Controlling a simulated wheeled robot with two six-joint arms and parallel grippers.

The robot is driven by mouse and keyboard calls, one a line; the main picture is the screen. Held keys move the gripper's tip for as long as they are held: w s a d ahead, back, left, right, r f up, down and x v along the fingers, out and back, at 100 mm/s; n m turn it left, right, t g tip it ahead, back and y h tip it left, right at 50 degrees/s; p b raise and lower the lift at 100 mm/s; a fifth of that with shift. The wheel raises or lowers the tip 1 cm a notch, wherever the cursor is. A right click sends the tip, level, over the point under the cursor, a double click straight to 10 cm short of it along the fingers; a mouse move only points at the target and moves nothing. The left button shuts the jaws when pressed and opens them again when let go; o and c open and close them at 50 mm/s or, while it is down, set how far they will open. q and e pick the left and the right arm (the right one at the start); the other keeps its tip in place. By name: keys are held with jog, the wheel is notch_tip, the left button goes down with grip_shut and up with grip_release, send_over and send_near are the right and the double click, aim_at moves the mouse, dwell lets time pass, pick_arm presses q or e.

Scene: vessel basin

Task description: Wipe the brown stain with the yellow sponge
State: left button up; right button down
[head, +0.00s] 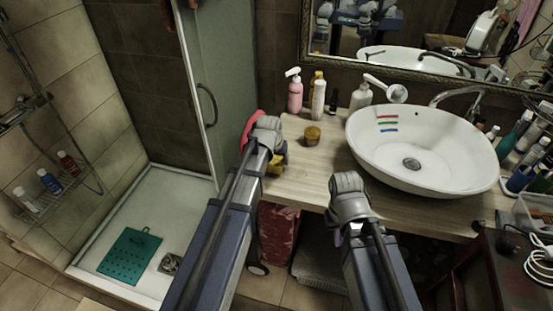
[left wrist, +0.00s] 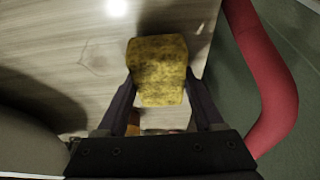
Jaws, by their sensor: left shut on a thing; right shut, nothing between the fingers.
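The yellow sponge (left wrist: 158,70) is between the fingers of my left gripper (left wrist: 160,95), which is shut on it over the pale wood countertop. In the head view the sponge (head: 276,164) shows partly beneath my left gripper (head: 270,152), at the counter's left end. I cannot tell whether it touches the wood.
A white basin (head: 450,165) with coloured marks inside stands on the right of the counter (head: 310,185). A red curved thing (left wrist: 262,80) is close beside my left gripper.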

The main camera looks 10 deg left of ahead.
pick_arm(q)
jog(key=shift+r+p, duration=1.8)
jog(key=shift+r, duration=0.35)
notch_tip(320, 180, up, 3)
jog(key=p, duration=0.3)
jog(key=shift+r, duration=0.1)
jog(key=r+p, duration=0.1)
send_over(291, 123)
jog(key=s, duration=0.1)
notch_tip(291, 123, down, 10)
jog(key=b, duration=1)
jog(key=shift+s+f, duration=0.1)
